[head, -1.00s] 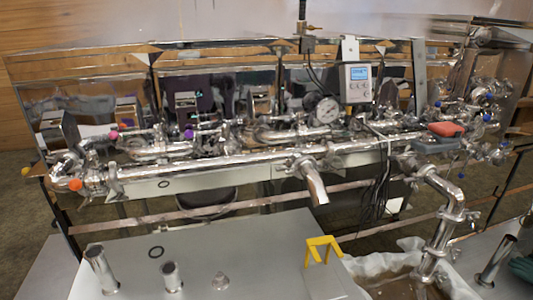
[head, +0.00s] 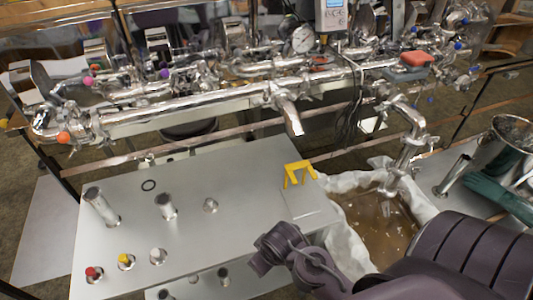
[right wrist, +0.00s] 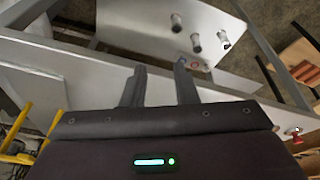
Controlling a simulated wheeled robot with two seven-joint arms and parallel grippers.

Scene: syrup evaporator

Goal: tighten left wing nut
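The long shiny metal pipe (head: 180,107) runs across the evaporator in the head view. A clamp-like joint (head: 98,126) sits near its left end, beside an orange knob (head: 64,137). The left wing nut is too small to make out for certain among the reflective fittings. My right gripper (right wrist: 158,80) is open in the right wrist view, with two dark fingers apart and nothing between them. My right arm comes into the head view from the lower right, over the metal table and well below the pipe. My left gripper is not in view.
A metal table (head: 235,180) holds upright tubes (head: 101,207) and a yellow stand (head: 299,173). Right of it, a lined basin (head: 380,225) holds brown liquid. A metal pot (head: 500,150) and green gloves (head: 500,198) are at far right.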

